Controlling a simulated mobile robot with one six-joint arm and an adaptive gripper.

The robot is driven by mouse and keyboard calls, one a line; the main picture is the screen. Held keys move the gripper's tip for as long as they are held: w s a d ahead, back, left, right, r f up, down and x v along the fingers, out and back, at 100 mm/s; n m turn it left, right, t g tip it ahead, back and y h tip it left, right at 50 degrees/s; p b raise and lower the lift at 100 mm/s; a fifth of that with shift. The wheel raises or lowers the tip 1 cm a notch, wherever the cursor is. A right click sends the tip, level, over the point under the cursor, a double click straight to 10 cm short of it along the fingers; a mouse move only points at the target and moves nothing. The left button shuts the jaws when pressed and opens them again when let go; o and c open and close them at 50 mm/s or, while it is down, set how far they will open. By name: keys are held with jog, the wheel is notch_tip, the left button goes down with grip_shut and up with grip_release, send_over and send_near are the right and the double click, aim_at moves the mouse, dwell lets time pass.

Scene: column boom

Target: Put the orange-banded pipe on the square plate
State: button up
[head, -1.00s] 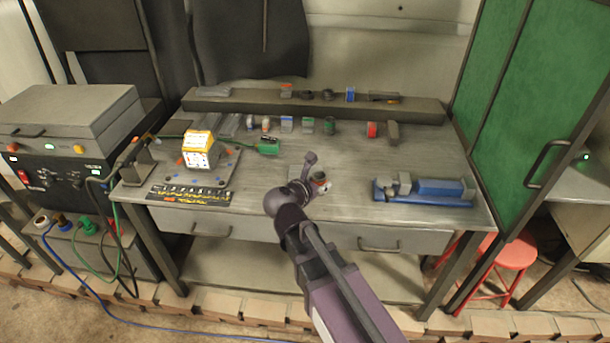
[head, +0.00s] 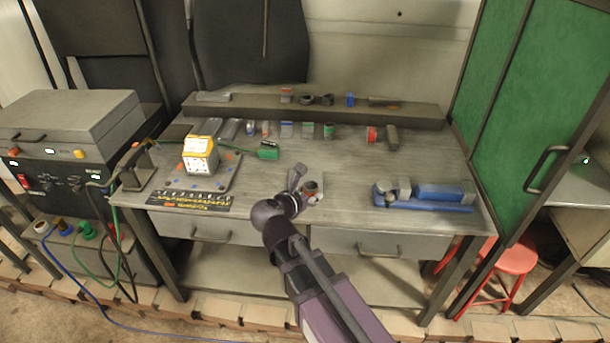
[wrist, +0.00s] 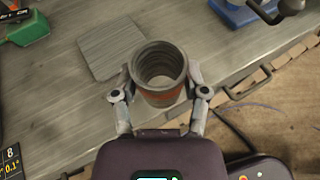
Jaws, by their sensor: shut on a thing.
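My gripper (wrist: 161,82) is shut on the orange-banded pipe (wrist: 160,92), one finger on each side. The pipe is a dark, ridged, hollow cylinder, seen from above with its open end up. The square plate (wrist: 108,46) is flat and grey and lies on the bench just up and left of the pipe in the wrist view. The pipe overlaps the plate's near corner in the picture; whether they touch I cannot tell. In the head view the pipe (head: 311,187) shows by my gripper (head: 304,186) near the bench's front, and the plate is mostly hidden there.
A blue vise (head: 430,198) lies at the bench's right. A yellow-and-white box (head: 200,155) stands on a base plate at the left, with a green connector (head: 268,150) nearby. Several small parts line the back. The middle of the bench (head: 345,165) is clear.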

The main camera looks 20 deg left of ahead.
jog(key=w+a, duration=0.1)
jog(key=w, duration=0.3)
jog(key=w+a, duration=0.2)
jog(key=w, duration=0.1)
jog(key=w+a+f+b, duration=0.1)
jog(key=w+a, duration=0.1)
jog(key=w, duration=0.2)
jog(key=shift+w+a+f, duration=0.1)
jog(key=shift+w+a, duration=0.05)
jog(key=shift+w, duration=0.2)
jog(key=shift+w+a, duration=0.25)
jog(key=shift+w, duration=0.2)
jog(key=shift+w+f+b, duration=0.2)
jog(key=shift+f+b, duration=0.1)
jog(key=shift+b, duration=0.05)
jog(key=shift+s+f+b, duration=0.1)
jog(key=shift+f+b, duration=1.45)
jog(key=shift+f, duration=0.1)
jog(key=o, duration=1.3)
jog(key=shift+c, duration=0.2)
